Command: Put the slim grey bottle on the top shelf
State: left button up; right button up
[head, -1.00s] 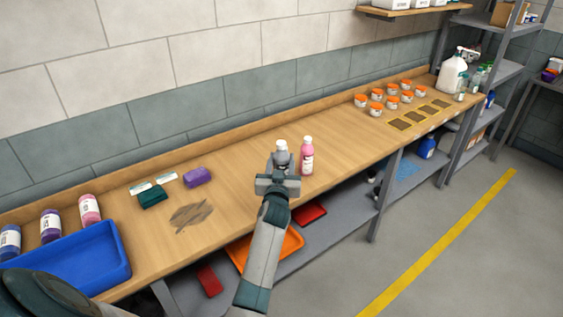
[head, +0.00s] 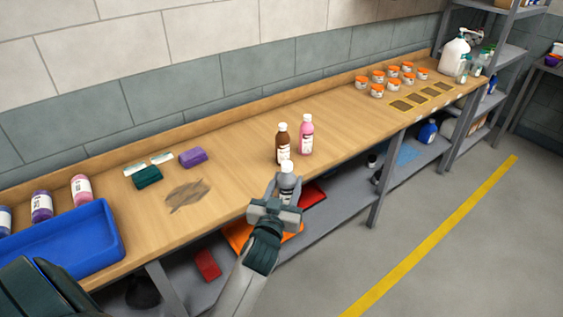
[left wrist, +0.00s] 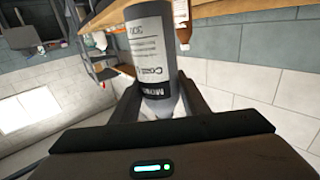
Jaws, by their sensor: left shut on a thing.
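The slim grey bottle (head: 287,185) has a white cap and a printed label. My left gripper (head: 279,196) is shut on it and holds it upright in front of the workbench's front edge, off the bench top. In the left wrist view the grey bottle (left wrist: 150,60) fills the space between the dark fingers, its label large. A grey metal shelf rack (head: 500,50) stands at the far right end of the bench; its upper part is cut off by the picture's edge. My right gripper is not in view.
A brown bottle (head: 282,145) and a pink bottle (head: 306,135) stand on the bench (head: 235,150) behind the held bottle. A blue tray (head: 75,250) is at left. The floor (head: 450,250) at right is clear.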

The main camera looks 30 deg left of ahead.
pick_arm(q)
jog(key=s+d+f+m+h+b, duration=0.1)
jog(key=s+d+h+b, duration=0.1)
jog(key=s+d, duration=0.4)
jog(key=s+d+f+m+h+b, duration=0.1)
jog(key=s+d+m+h+b, duration=0.1)
jog(key=s+d, duration=0.4)
jog(key=s+b, duration=0.1)
jog(key=s, duration=0.3)
jog(key=shift+s+t+h, duration=0.3)
jog(key=shift+s, duration=0.05)
jog(key=shift+a, duration=0.1)
jog(key=shift+a, duration=0.15)
